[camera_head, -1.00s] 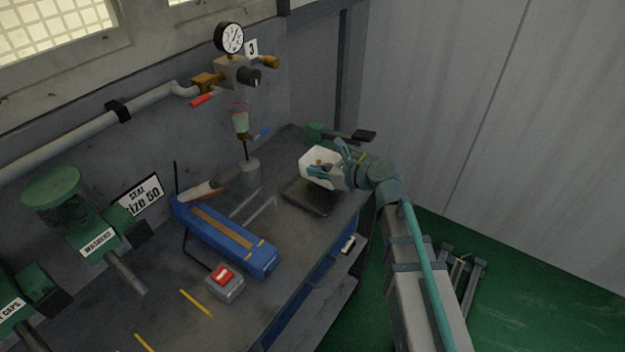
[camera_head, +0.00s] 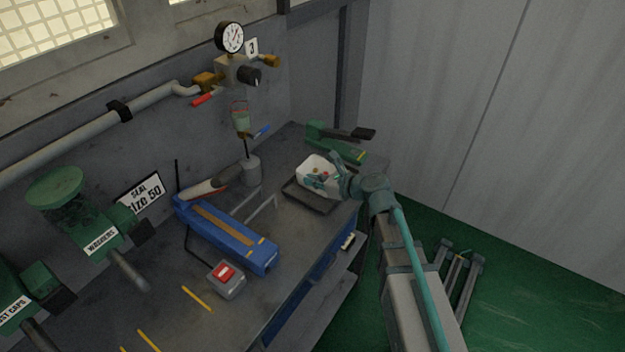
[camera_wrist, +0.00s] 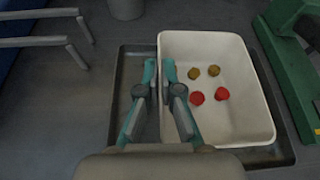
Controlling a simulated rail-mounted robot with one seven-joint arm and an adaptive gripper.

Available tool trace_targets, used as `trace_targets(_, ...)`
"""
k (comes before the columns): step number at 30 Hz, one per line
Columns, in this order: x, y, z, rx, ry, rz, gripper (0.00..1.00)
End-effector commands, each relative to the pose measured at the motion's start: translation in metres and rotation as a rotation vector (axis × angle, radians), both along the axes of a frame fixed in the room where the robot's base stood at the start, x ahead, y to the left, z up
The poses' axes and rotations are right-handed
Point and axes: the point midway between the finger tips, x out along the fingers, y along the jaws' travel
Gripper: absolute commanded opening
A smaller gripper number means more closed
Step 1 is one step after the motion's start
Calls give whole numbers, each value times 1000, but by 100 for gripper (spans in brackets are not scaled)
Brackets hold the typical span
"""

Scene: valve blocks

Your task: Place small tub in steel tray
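The small tub is a white, open-topped tub (camera_head: 311,173) with two red and two brass-coloured caps inside; it also shows in the wrist view (camera_wrist: 240,112). The steel tray is a dark shallow tray (camera_head: 318,205) on the bench, seen in the wrist view (camera_wrist: 130,75) around the tub. The tub sits within the tray's outline, towards its right side; whether it touches the tray floor I cannot tell.
A green tool (camera_head: 325,135) stands close to the right of the tray. A blue sealer (camera_head: 225,233) with metal wire arms lies to the left, and a grey cylinder (camera_head: 250,170) stands behind. A red-button box (camera_head: 225,279) is near the front.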

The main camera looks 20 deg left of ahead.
Motion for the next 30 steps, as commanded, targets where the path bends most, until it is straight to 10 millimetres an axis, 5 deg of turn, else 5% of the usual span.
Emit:
trace_targets(4,0,0,0,0,0,0,30)
trace_targets(16,-1,-1,4,0,-1,0,31)
trace_targets(30,-24,-71,32,1,-2,-4,31)
